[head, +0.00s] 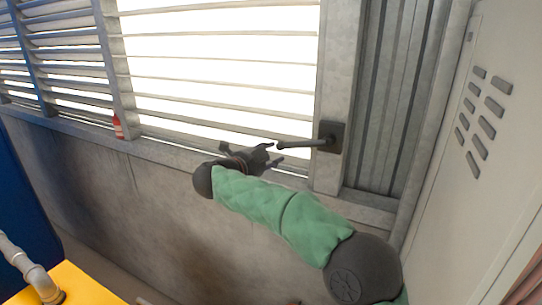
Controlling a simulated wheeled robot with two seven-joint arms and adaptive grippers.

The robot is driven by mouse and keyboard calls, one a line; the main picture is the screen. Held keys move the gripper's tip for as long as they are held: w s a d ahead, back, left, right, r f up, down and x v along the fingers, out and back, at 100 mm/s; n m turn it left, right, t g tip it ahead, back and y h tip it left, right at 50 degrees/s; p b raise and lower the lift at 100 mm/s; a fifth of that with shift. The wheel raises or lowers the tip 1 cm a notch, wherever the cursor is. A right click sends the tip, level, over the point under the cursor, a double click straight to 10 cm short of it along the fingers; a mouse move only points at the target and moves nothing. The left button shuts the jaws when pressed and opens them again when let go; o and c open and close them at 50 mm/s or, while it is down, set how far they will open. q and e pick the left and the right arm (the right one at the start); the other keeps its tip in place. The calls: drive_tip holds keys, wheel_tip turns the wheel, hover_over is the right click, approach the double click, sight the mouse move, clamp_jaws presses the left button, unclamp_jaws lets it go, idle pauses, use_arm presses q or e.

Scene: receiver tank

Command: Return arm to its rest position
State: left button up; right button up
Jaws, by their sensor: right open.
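My right arm, in a green sleeve, reaches in from the lower right of the head view. My right gripper (272,158) is dark and sits at the arm's far end, in front of the window's lower edge. Its fingers are apart and point right, with nothing seen between them. A dark lever handle (308,144) on a square plate is just to the right of the fingertips; I cannot tell whether they touch. My left gripper is not in view.
A slatted window (220,75) fills the upper wall. A small red bottle (118,127) stands on its sill at the left. A pale vented cabinet (490,150) stands at the right. A yellow surface (85,287) with a grey pipe (28,268) is at the lower left.

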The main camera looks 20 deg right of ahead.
drive_tip(key=shift+f, duration=0.1)
